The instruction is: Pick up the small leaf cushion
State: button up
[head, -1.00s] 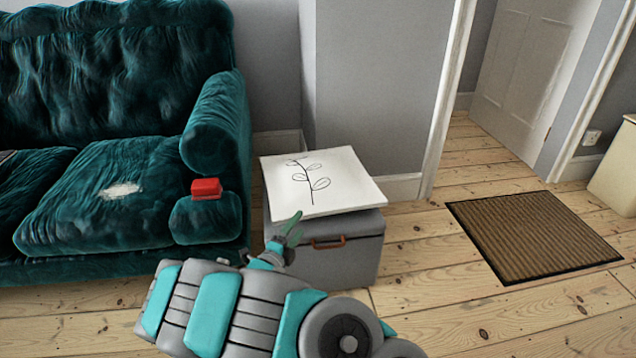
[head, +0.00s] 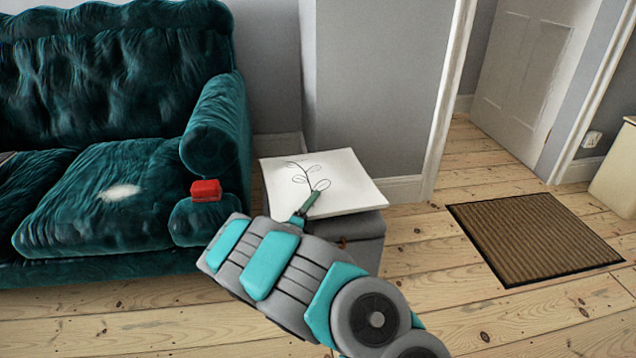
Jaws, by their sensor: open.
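The small leaf cushion (head: 345,183) is a flat white square with a black leaf-sprig drawing. It lies on top of a grey box (head: 362,250) beside the sofa's right arm. My gripper (head: 308,203) is at the cushion's front-left part in the picture, its green fingers overlapping the lower end of the drawn stem. It is open. I cannot tell whether the fingers touch the cushion. My arm hides most of the box's front and part of the cushion's front edge.
A dark teal sofa (head: 90,200) stands at left, with a small red object (head: 206,190) on its arm front. A brown doormat (head: 535,238) lies on the floorboards at right. A wall corner (head: 370,90) rises right behind the box. The floor at front right is clear.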

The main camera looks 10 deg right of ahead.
grip_shut()
dwell(0.6)
